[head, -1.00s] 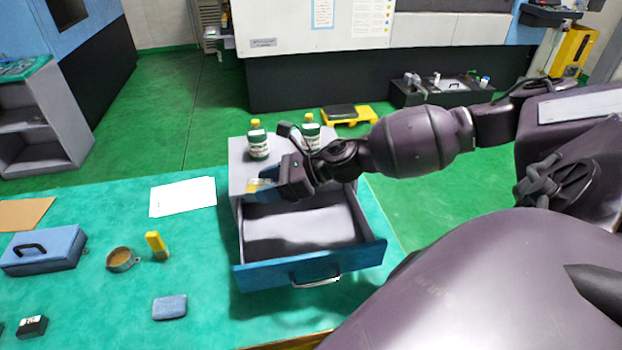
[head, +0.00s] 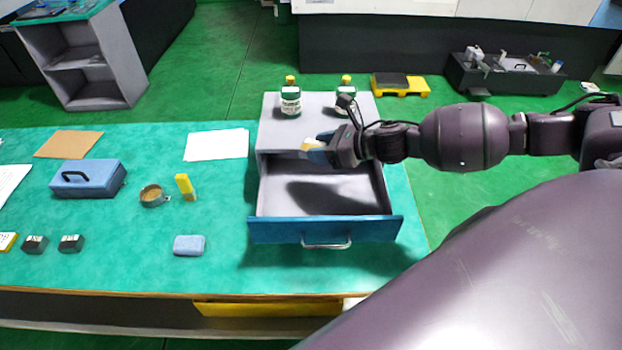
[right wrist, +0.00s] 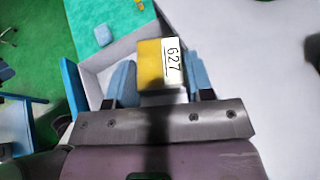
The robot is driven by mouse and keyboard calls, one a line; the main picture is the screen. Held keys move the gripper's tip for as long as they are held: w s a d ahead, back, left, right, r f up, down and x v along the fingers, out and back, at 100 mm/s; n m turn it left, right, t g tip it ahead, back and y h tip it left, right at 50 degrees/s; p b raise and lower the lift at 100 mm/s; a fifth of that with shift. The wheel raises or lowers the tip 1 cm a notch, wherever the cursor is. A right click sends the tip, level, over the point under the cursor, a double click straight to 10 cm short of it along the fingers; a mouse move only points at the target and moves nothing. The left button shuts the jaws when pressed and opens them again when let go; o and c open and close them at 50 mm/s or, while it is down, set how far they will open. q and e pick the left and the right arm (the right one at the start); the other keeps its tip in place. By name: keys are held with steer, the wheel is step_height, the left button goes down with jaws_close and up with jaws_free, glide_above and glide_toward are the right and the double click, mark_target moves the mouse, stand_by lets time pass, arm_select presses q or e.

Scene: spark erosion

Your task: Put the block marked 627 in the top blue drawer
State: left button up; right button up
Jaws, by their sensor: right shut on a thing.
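The block marked 627 (right wrist: 151,63) is yellow with a white label, and the number reads clearly in the right wrist view. My right gripper (right wrist: 158,82) is shut on it, one blue finger on each side. In the head view the block (head: 311,144) is partly covered by the right gripper (head: 318,150), which holds it above the back part of the open drawer. The blue-fronted drawer (head: 325,230) is pulled out of the grey cabinet (head: 272,125), and its visible floor is bare. The left gripper is not in view.
Two green-and-white bottles with yellow caps, one of them this bottle (head: 290,98), stand on the cabinet. On the green table are a blue box (head: 88,178), a round tin (head: 152,195), a yellow item (head: 185,187), a blue pad (head: 189,245) and dark blocks (head: 70,243).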

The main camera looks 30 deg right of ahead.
glide_toward(306, 184)
steer(key=w+a, duration=0.3)
steer(key=w, duration=0.1)
steer(key=shift+r, duration=0.25)
steer(key=shift+w+a, duration=0.35)
steer(key=shift+w, duration=0.05)
steer(key=p+x, duration=0.1)
steer(key=x, duration=0.2)
steer(key=shift+w+a+r+p, duration=0.1)
steer(key=shift+w+a+p, duration=0.05)
steer(key=shift+w+p, duration=0.15)
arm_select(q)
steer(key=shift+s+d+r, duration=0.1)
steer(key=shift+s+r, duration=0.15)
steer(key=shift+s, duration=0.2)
arm_select(e)
steer(key=shift+s, duration=0.15)
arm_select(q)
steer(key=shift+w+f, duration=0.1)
arm_select(e)
steer(key=shift+f, duration=0.35)
steer(key=o, duration=1.2)
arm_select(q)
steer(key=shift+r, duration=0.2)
arm_select(e)
steer(key=shift+o, duration=0.2)
